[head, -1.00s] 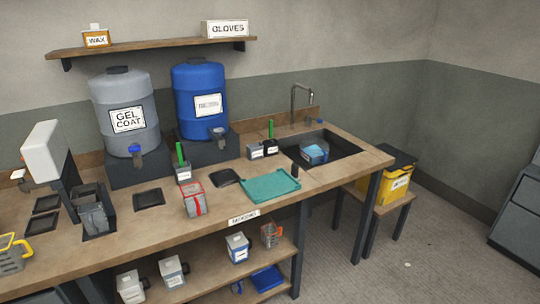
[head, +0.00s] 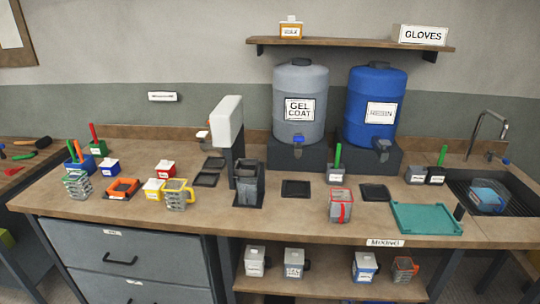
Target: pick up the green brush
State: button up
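Several green items could be the green brush, and I cannot tell which is a brush. One green handle (head: 338,156) stands upright in a small grey labelled pot (head: 336,175) in front of the blue drum. Another green handle (head: 442,156) stands upright in a dark labelled pot (head: 436,176) left of the sink. A green tool (head: 24,155) lies flat on the side table at the far left. My gripper is not in view.
The long wooden bench (head: 270,222) carries a teal tray (head: 426,218), a red-banded clear container (head: 341,206), a grey gel coat drum (head: 299,105) and a blue drum (head: 373,108). A sink (head: 505,195) is at right. Pots and cups crowd the left end.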

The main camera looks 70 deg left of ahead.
aim_at(339, 147)
jog(key=u, duration=1.8)
